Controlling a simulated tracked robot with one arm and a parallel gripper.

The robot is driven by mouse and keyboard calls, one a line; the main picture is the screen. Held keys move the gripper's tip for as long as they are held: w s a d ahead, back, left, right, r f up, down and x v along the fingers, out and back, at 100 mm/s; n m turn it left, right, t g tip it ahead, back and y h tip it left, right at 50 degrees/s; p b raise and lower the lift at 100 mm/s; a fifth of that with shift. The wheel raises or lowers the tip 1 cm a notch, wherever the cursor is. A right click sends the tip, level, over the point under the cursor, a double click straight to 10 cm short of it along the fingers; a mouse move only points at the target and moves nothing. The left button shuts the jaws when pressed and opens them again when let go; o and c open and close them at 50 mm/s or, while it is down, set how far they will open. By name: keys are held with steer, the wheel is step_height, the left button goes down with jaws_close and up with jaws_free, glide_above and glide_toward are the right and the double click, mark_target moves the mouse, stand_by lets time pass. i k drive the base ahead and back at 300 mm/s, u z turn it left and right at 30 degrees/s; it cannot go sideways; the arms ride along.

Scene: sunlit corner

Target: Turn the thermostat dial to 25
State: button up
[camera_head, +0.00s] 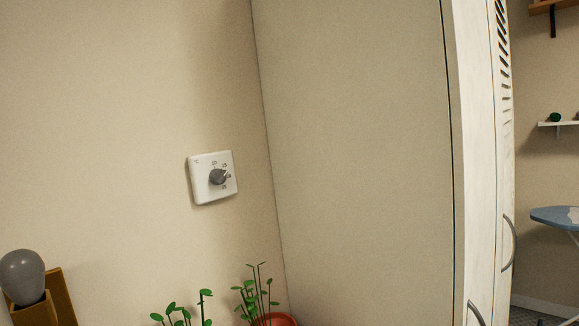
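The thermostat (200,188) is a small white square plate with rounded corners. It is fixed to the beige wall left of the corner and looks slightly tilted in the view. Its grey round dial (217,177) sits near the middle, with small dark marks above it and to its right. The marks are too small to read, so I cannot tell the dial's setting. Nothing touches the dial. My gripper does not show in this view.
Green plants (186,310) stand below the thermostat, one in a reddish pot (282,319). A grey bulb lamp (22,276) on a wooden mount is at lower left. A tall white cabinet (480,160) with handles stands right, and a blue ironing board (556,217) beyond it.

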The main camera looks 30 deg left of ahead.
mark_target(217, 176)
steer(key=u, duration=0.2)
steer(key=i, duration=1.2)
steer(key=u, duration=0.6)
